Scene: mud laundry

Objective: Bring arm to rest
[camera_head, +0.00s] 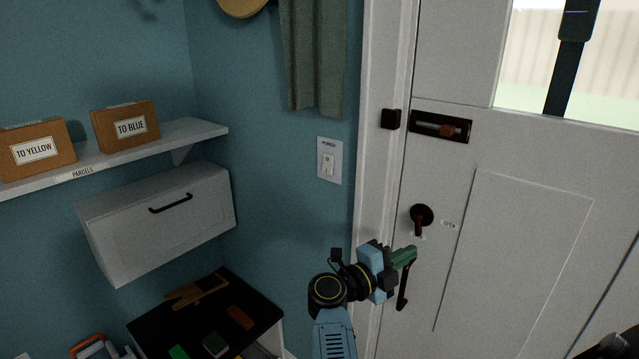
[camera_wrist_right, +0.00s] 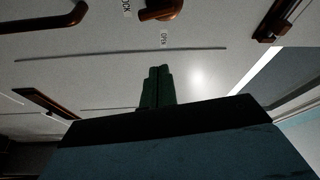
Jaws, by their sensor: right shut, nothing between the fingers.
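My right gripper (camera_head: 408,253) is in front of the white door (camera_head: 515,240), at the lower middle of the head view. Its green fingers are shut with nothing between them. In the right wrist view the closed fingers (camera_wrist_right: 156,88) point toward the pale door surface. The gripper is near a dark pull handle (camera_head: 403,292) and below the brown turn knob (camera_head: 421,217). I cannot tell whether it touches the handle. The knob also shows in the wrist view (camera_wrist_right: 160,9), apart from the fingers, near an OPEN label. My left gripper is not in view.
A shelf (camera_head: 200,129) holds two boxes, TO YELLOW (camera_head: 38,150) and TO BLUE (camera_head: 126,126). Below are a closed white cabinet (camera_head: 160,222) and a dark-topped stand (camera_head: 262,304) with several small items. A sliding latch (camera_head: 440,127) is on the door.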

